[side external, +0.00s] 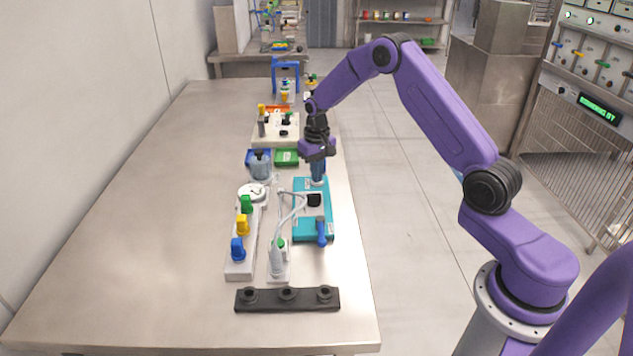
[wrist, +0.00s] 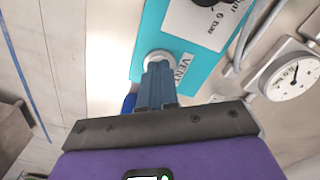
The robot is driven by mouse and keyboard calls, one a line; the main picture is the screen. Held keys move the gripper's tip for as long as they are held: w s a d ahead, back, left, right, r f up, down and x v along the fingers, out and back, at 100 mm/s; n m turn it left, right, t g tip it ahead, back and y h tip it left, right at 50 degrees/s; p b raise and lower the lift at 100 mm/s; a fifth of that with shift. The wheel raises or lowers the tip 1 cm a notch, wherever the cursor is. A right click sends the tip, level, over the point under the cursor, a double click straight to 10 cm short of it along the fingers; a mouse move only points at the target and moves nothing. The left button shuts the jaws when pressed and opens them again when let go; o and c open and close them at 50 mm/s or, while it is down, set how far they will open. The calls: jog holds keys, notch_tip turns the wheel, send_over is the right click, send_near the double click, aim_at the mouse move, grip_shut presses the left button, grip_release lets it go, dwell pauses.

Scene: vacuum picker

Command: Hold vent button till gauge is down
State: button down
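The teal unit (side external: 326,212) stands near the right edge of the bench and also shows in the wrist view (wrist: 205,46). Its pale round vent button (wrist: 157,56) sits beside a "VENT" label. My gripper (side external: 318,180) points down at the button; in the wrist view its blue fingers (wrist: 158,72) are together, with their tips over the button. They hide part of it, so I cannot tell how far it is pressed. The round white gauge (wrist: 293,76) has a black needle pointing roughly up in the picture. It also shows in the side view (side external: 252,192).
A white strip with green, yellow and blue knobs (side external: 240,268) stands left of the unit. A power strip with a cable (side external: 278,268) lies between them. A black three-hole rack (side external: 265,301) is in front. Trays stand behind. The bench's left side is clear.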

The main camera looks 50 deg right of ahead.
dwell(0.3)
jog(key=shift+r, duration=3)
jog(key=shift+a, duration=0.1)
jog(key=s+a+r+n, duration=0.4)
jog(key=s+a, duration=0.5)
jog(key=s+a+r+n, duration=0.4)
jog(key=s+a, duration=0.4)
jog(key=s+d+r+n, duration=0.1)
jog(key=s+n, duration=0.6)
jog(key=s, duration=1.6)
jog(key=shift+s+d+n, duration=0.3)
jog(key=shift+d, duration=0.05)
